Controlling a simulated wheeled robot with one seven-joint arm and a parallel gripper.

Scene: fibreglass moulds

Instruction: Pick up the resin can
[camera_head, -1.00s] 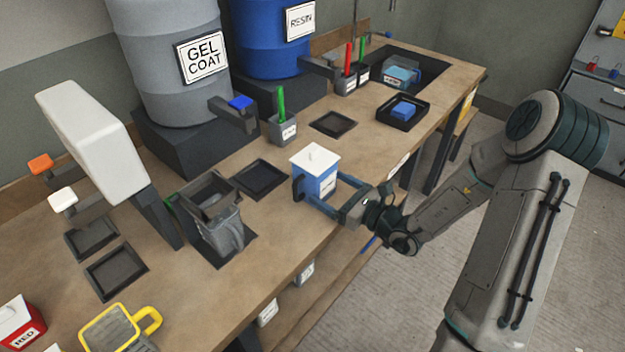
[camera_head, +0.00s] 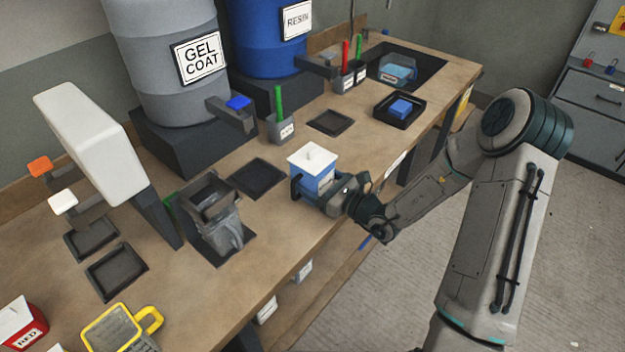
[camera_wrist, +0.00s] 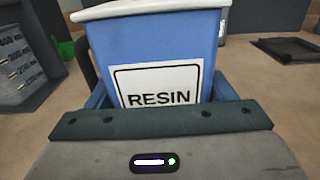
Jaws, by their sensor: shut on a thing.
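The resin can is a blue box-shaped can (camera_head: 316,181) with a white lid, near the front edge of the workbench. In the wrist view the can (camera_wrist: 152,58) fills the upper middle, with its label "RESIN" facing my wrist. My gripper (camera_head: 312,186) is at the can from the front right, shut on its sides. The fingers (camera_wrist: 92,98) show beside the can in the wrist view, and their tips are hidden. The can looks upright. I cannot tell whether its base touches the bench.
A grey jug (camera_head: 218,222) stands left of the can, with an empty dark tray (camera_head: 257,178) between them and the drums. A grey pot with a green stick (camera_head: 281,127) stands behind. A black tray with a blue block (camera_head: 400,110) lies to the right. Bare bench surrounds the can.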

